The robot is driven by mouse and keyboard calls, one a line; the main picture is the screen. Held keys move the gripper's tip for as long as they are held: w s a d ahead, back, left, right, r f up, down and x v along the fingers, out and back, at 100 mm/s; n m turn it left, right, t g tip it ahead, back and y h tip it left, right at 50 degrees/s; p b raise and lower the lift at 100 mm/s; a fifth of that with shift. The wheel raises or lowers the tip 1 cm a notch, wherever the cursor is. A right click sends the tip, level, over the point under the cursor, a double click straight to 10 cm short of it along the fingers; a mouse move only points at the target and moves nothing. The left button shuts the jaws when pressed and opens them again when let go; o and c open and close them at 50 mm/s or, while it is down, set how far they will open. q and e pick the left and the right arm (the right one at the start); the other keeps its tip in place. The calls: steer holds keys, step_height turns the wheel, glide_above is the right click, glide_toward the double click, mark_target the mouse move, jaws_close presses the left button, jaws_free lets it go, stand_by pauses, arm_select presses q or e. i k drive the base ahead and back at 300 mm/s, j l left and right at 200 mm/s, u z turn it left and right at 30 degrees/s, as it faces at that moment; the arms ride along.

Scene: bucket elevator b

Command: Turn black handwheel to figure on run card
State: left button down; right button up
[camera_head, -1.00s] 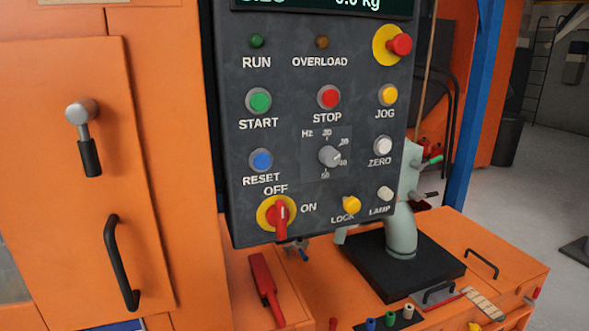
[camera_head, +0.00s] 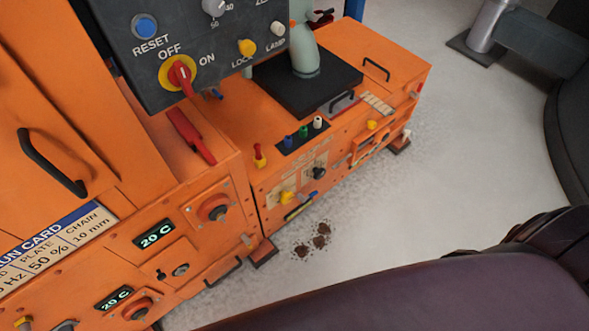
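The run card (camera_head: 62,247) is on the orange cabinet front at the lower left. On the front of the low orange unit (camera_head: 400,60) is a small round black control (camera_head: 320,173) beside a pale scale plate. I cannot tell whether it is the black handwheel, and its figures are too small to read.
The grey control panel (camera_head: 125,70) with its red OFF/ON switch (camera_head: 180,75) overhangs the upper left. Two displays (camera_head: 155,234) read about 20 C, near red knobs (camera_head: 214,208). Brown clumps (camera_head: 320,241) lie on the floor. Grey floor (camera_head: 480,160) is open to the right.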

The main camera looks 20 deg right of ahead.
mark_target(319, 173)
steer(key=z, duration=0.9)
steer(key=k+u, duration=0.15)
steer(key=u, duration=0.2)
